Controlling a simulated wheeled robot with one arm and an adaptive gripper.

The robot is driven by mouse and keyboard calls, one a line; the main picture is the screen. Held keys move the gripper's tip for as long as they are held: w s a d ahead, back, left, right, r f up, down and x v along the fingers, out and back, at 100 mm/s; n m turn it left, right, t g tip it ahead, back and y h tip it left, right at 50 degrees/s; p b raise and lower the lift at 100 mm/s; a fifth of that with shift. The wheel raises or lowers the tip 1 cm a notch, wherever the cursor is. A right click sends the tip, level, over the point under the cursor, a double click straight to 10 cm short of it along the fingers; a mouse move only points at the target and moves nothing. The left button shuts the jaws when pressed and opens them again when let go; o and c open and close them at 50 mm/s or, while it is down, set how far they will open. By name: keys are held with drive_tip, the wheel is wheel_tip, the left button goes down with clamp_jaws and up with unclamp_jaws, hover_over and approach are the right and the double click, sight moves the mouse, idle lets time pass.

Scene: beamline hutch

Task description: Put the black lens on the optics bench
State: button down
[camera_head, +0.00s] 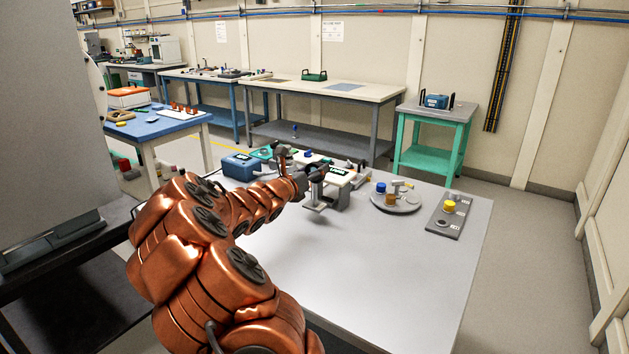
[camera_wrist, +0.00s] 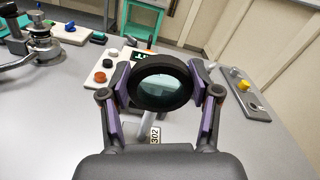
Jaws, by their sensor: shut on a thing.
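The black lens (camera_wrist: 160,82), a round glass in a thick black ring, is between the fingers of my gripper (camera_wrist: 157,92) in the wrist view. The fingers press on the ring from both sides. A pale stem and a tag reading 302 (camera_wrist: 155,135) show below it; I cannot tell if they are joined to it. In the head view my gripper (camera_head: 309,180) is over the far part of the grey table (camera_head: 370,275), where the lens is small and unclear. Which surface is the optics bench is not clear from any label.
A round tray (camera_head: 398,207) with small jars and a grey plate with a yellow knob (camera_head: 450,207) stand to the right. A blue case (camera_head: 240,165) is at the left. Further benches (camera_head: 325,88) and a green stand (camera_head: 432,125) line the back. The table's front is clear.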

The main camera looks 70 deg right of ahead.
sight(313, 182)
drive_tip(key=shift+d, duration=0.25)
drive_tip(key=shift+f, duration=1.65)
drive_tip(key=shift+f, duration=0.15)
drive_tip(key=shift+c, duration=1.2)
unclamp_jaws()
drive_tip(key=v, duration=1.2)
drive_tip(key=shift+b, duration=0.3)
